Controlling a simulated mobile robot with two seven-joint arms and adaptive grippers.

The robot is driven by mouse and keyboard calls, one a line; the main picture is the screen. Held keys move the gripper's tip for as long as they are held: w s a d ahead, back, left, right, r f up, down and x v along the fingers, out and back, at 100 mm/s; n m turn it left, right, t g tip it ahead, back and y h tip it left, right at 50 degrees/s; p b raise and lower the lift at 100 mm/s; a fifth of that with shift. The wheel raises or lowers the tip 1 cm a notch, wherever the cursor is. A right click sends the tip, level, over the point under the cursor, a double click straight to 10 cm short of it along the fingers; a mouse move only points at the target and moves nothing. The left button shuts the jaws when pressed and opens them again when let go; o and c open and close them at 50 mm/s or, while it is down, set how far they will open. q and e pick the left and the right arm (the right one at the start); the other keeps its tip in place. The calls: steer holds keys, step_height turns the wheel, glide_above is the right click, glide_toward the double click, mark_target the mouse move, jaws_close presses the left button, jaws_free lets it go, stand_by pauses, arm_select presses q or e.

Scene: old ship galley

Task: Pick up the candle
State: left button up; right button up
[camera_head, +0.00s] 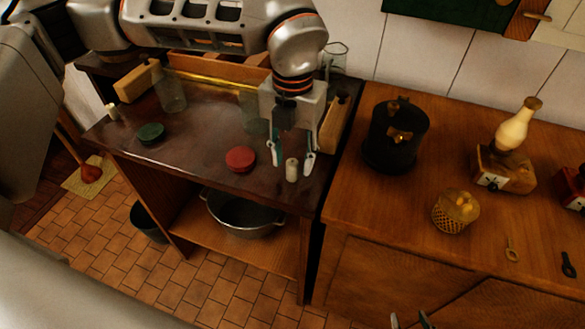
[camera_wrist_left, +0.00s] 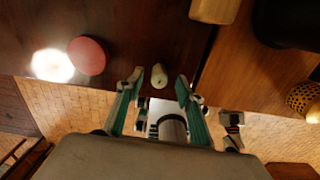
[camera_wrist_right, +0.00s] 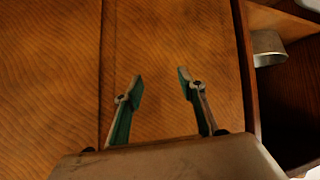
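The candle (camera_head: 292,169), a short cream-white cylinder, stands near the front right corner of the dark table. My left gripper (camera_head: 293,165) points down over it, open, with a finger on each side of it in the head view. In the left wrist view the candle (camera_wrist_left: 159,76) lies between and slightly beyond the open fingertips, with gaps on both sides; I see no contact. My right gripper (camera_wrist_right: 157,80) is open and empty in front of a wooden surface. Only its fingertips (camera_head: 411,321) show at the bottom of the head view.
A red disc (camera_head: 241,160) and a green disc (camera_head: 151,133) lie on the dark table (camera_head: 200,150), with glass jars behind. Another small pale cylinder (camera_head: 112,111) stands at its left edge. The wooden counter (camera_head: 370,210) at right holds a black pot (camera_head: 395,140), a lamp (camera_head: 515,130) and a basket-like jar (camera_head: 455,210).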

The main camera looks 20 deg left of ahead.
mark_target(292, 162)
arm_select(q)
step_height(292, 162, down, 3)
steer(key=shift+r, duration=0.1)
steer(key=c, duration=0.9)
steer(key=shift+c, duration=0.2)
step_height(292, 162, up, 20)
steer(key=p, duration=0.1)
